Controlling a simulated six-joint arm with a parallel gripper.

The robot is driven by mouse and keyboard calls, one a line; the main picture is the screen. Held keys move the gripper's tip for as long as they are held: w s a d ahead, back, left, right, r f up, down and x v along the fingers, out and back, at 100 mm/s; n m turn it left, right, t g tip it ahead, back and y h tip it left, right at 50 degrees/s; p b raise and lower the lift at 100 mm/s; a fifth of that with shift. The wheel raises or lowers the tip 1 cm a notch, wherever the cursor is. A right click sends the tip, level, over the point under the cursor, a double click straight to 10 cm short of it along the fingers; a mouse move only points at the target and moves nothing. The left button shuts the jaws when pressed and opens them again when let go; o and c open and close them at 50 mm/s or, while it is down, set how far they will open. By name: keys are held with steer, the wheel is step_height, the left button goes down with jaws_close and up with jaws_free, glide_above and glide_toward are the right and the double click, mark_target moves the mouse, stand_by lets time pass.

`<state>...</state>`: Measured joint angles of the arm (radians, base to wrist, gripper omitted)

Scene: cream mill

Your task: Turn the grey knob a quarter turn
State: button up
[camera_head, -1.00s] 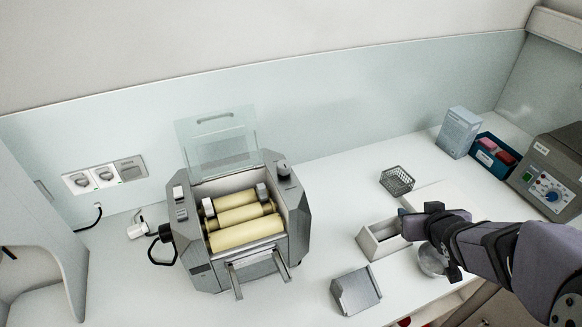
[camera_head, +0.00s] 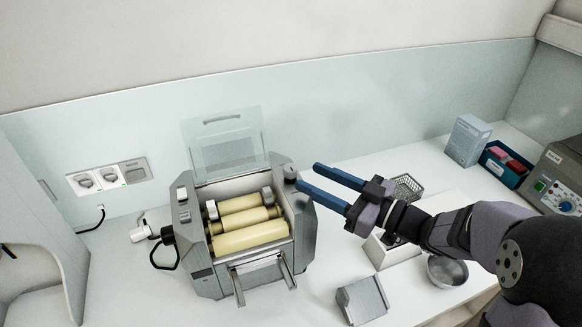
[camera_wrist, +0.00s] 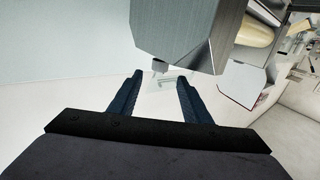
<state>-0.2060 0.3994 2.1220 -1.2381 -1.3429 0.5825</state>
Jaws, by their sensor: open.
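The grey knob (camera_head: 290,172) stands on the top right corner of the grey mill (camera_head: 215,284), beside the yellow rollers. My gripper (camera_head: 309,176) is open and empty, its two blue fingers pointing left toward the knob. In the head view the fingertips are just right of the knob, and the knob is not between them. The wrist view shows the open fingers (camera_wrist: 160,85) with the mill's grey metal body (camera_wrist: 175,28) above and beyond them. I cannot make out the knob for certain there.
The mill's clear guard (camera_head: 223,145) is raised behind the rollers. A wire basket (camera_head: 407,186), an open box (camera_head: 398,254), a metal bowl (camera_head: 447,270) and a grey angled block (camera_head: 362,300) lie right of the mill. A blue tray (camera_head: 506,170) is farther right.

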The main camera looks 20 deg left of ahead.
mark_target(296, 171)
steer(key=a+p, duration=0.1)
steer(key=a, duration=0.1)
steer(key=w+a+p, duration=0.1)
steer(key=a, duration=0.2)
steer(key=shift+w+a+r+p, duration=0.1)
steer(key=shift+a+p, duration=0.15)
steer(key=shift+p, duration=0.05)
steer(key=shift+w+a, duration=0.15)
steer(key=shift+a, duration=0.65)
steer(key=c, duration=1)
